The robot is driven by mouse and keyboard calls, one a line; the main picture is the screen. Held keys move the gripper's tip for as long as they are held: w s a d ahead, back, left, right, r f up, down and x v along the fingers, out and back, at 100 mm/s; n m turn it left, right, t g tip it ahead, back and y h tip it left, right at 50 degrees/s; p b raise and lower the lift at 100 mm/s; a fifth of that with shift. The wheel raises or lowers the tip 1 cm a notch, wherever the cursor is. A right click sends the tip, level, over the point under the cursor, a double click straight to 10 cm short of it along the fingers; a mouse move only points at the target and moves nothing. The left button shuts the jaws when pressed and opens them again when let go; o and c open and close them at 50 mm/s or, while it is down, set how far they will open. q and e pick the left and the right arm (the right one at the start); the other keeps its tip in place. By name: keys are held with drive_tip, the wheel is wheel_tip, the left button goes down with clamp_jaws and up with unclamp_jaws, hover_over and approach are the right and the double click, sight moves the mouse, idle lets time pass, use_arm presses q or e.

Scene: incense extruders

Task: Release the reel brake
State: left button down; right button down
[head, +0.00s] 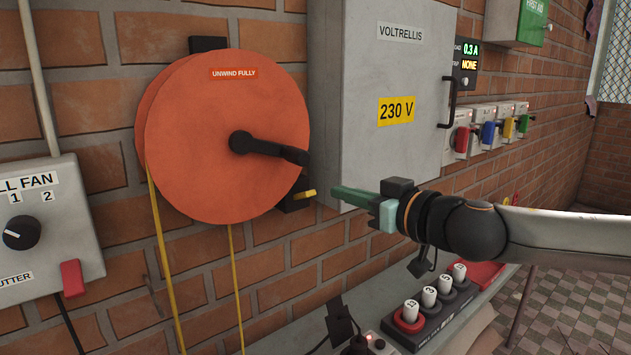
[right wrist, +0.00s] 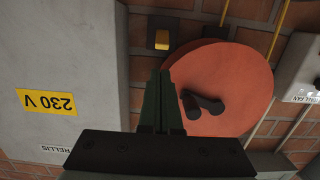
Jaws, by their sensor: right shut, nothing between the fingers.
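The orange cable reel (head: 215,130) is on the brick wall, labelled "UNWIND FULLY", with a black crank handle (head: 265,148). A small yellow lever (head: 306,194) on a black block sits at the reel's lower right edge; I take it to be the reel brake. My right gripper (head: 337,191) is shut and empty, its green fingers pointing left towards the yellow lever with a small gap. In the right wrist view the yellow lever (right wrist: 162,40) lies ahead of the closed fingertips (right wrist: 160,74), beside the reel (right wrist: 235,85). My left gripper is not in view.
A grey "230 V" cabinet (head: 385,70) stands out from the wall right of the reel. A fan switch box (head: 55,200) is at the left. Yellow cord (head: 163,250) hangs below the reel.

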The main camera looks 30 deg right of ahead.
sight(304, 195)
drive_tip(key=shift+w+a+f+p, duration=0.1)
drive_tip(key=shift+w+f+p, duration=0.05)
drive_tip(key=shift+w+p, duration=1.1)
drive_tip(key=shift+w+a+f+p, duration=0.15)
drive_tip(key=shift+w+p, duration=0.8)
drive_tip(key=shift+w, duration=0.6)
drive_tip(key=shift+w+f+p, duration=0.15)
drive_tip(key=shift+w+p, duration=0.95)
drive_tip(key=shift+w, duration=0.3)
